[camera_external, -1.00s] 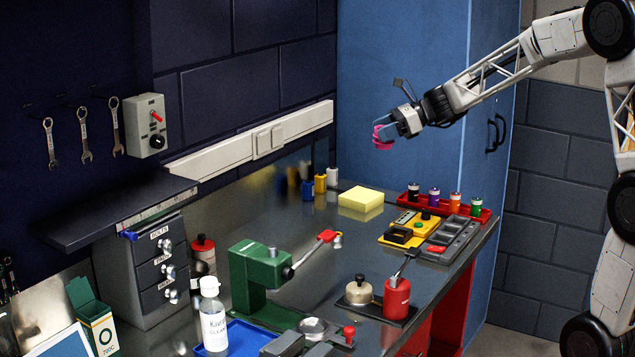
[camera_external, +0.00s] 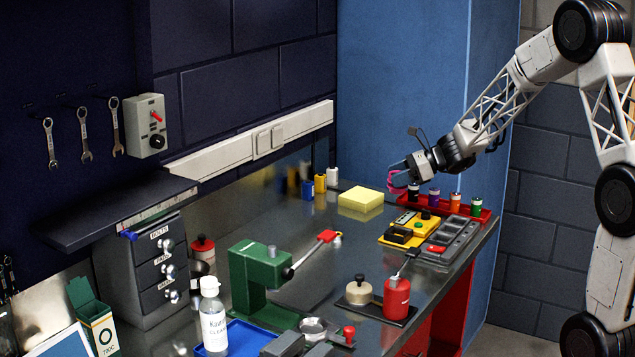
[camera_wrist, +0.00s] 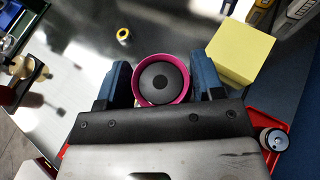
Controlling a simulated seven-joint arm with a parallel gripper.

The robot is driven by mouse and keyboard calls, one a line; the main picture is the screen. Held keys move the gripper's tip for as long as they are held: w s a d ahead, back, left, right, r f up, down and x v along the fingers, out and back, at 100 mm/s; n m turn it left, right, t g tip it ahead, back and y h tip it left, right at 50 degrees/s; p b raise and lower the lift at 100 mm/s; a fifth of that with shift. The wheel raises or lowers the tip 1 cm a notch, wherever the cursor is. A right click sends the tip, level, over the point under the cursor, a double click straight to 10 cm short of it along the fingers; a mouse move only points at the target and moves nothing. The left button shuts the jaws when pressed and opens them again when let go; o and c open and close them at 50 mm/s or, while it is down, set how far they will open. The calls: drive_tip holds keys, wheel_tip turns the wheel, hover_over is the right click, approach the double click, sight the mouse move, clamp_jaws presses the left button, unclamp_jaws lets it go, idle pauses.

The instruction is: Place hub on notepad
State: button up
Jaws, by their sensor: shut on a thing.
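The hub is a pink ring-like part with a dark round centre; in the wrist view the hub (camera_wrist: 161,81) sits between my blue fingers. My gripper (camera_external: 398,181) is shut on the hub and holds it above the bench, near the left end of the red tray. The yellow notepad (camera_external: 360,198) lies on the bench to the left of my gripper in the external view. In the wrist view the notepad (camera_wrist: 239,52) is to the right of my gripper, apart from the hub. The notepad's top is bare.
A red tray (camera_external: 484,213) with several small bottles stands below and right of my gripper. A yellow device (camera_external: 410,229) and a grey organizer (camera_external: 452,238) are in front of it. Small bottles (camera_external: 320,183) stand behind the notepad. A green press (camera_external: 252,275) is further left.

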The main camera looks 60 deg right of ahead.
drive_tip(key=shift+f, duration=0.7)
drive_tip(key=shift+w, duration=0.1)
hover_over(361, 195)
drive_tip(key=shift+d+f, duration=0.15)
drive_tip(key=shift+f, duration=0.6)
drive_tip(key=shift+f, duration=1.75)
drive_tip(key=shift+f, duration=0.1)
drive_tip(key=o, duration=1)
drive_tip(key=shift+o, duration=0.2)
